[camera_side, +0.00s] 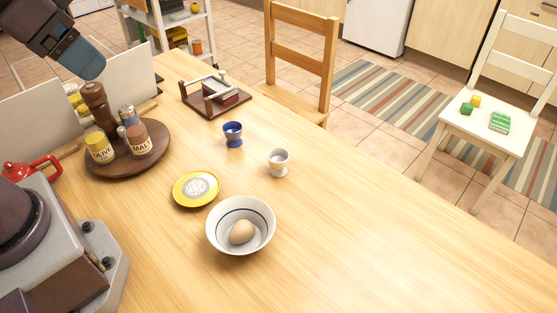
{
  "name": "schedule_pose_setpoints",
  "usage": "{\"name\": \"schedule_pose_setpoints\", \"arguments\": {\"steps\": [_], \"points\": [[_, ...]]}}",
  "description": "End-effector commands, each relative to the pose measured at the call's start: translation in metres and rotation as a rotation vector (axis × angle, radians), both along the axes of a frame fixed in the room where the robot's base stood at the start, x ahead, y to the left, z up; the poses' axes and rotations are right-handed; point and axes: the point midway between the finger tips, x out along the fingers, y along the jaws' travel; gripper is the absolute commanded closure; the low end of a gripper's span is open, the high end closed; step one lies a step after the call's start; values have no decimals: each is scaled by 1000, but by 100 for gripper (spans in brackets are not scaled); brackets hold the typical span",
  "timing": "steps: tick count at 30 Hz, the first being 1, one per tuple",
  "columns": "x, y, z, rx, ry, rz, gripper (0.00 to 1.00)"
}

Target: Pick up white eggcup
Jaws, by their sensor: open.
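The white eggcup (279,163) stands upright on the wooden table, right of the middle, and looks empty with a greyish inside. A blue eggcup (233,134) stands behind it to the left. My gripper (80,58) hangs at the top left corner, far from the white eggcup and above the table's far left end. It is open and holds nothing that I can see; its blue-grey end points down to the right.
A bowl (262,244) with an egg (241,232) and a yellow saucer (181,198) stand near the white eggcup. A round tray (120,166) holds bottles and a mill. A wooden rack (240,99) is farther back. The table's right side is clear.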

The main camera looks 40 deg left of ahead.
Motion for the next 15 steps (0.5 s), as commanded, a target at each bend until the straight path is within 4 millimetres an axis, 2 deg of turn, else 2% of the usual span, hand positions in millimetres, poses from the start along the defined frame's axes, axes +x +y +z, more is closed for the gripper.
{"name": "schedule_pose_setpoints", "arguments": {"steps": [15], "points": [[5, -1, 0, 12, 18, -22, 32]]}}
